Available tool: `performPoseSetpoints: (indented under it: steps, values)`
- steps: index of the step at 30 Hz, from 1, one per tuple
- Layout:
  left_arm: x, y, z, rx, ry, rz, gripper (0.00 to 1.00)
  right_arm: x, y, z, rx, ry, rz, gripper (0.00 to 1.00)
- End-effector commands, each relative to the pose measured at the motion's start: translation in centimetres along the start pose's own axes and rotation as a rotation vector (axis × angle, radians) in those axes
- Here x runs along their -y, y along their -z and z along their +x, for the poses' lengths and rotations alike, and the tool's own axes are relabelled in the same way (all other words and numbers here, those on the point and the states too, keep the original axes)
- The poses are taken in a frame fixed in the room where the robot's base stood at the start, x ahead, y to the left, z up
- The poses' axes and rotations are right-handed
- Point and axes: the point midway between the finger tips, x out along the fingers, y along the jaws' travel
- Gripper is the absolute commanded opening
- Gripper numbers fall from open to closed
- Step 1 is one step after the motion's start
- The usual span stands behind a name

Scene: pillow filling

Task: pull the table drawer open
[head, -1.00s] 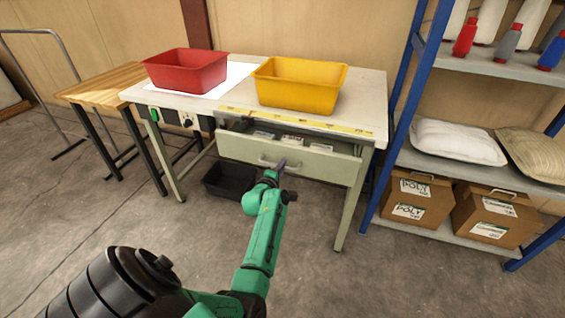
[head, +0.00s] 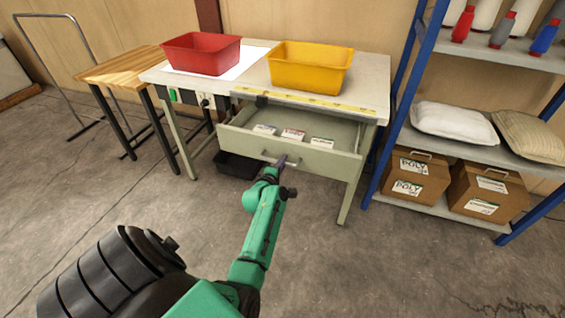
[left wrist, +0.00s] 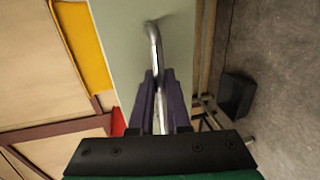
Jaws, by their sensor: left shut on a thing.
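The table drawer (head: 295,145) is pale green and stands pulled out from under the table top, with several small labelled packets lying inside. Its metal handle (head: 268,155) is on the front panel. My left gripper (head: 281,161) is at the handle. In the left wrist view, the purple fingers of my left gripper (left wrist: 160,100) are closed around the handle bar (left wrist: 154,40), on the pale drawer front (left wrist: 120,50). My right gripper does not show in either view.
A red bin (head: 201,54) and a yellow bin (head: 310,68) stand on the table. A black bin (head: 236,165) is on the floor beneath. A blue-framed shelf (head: 402,100) with pillows and boxes stands at the right. The floor in front is open.

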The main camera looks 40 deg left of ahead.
Motion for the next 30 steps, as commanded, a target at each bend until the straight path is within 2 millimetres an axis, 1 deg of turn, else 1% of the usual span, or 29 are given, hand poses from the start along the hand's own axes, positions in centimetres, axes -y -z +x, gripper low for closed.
performPoseSetpoints:
  steps: [3,4,6,15,19,23,26,27,30]
  values:
    - [0.0,0.0,0.0,0.0,0.0,0.0,0.0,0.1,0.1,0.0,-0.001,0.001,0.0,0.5]
    - [0.0,0.0,0.0,0.0,0.0,0.0,0.22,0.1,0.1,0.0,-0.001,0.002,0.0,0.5]
    - [0.0,0.0,0.0,0.0,0.0,0.0,0.45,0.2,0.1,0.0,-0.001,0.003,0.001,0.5]
    - [0.0,0.0,-0.1,0.0,0.001,0.0,0.45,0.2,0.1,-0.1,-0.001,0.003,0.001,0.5]
    - [-0.3,0.0,-1.0,0.0,0.002,0.0,0.45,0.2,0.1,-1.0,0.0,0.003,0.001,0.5]
    - [-0.7,0.0,-3.5,0.0,0.005,0.001,0.45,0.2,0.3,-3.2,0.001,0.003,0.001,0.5]
    - [-0.8,0.0,-6.4,0.001,0.006,0.002,0.45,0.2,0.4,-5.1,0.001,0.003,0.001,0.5]
    - [-0.7,0.1,-7.6,0.0,0.007,0.004,0.45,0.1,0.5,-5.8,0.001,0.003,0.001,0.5]
    - [-0.6,0.0,-10.5,0.0,0.006,0.003,0.45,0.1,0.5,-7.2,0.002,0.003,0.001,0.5]
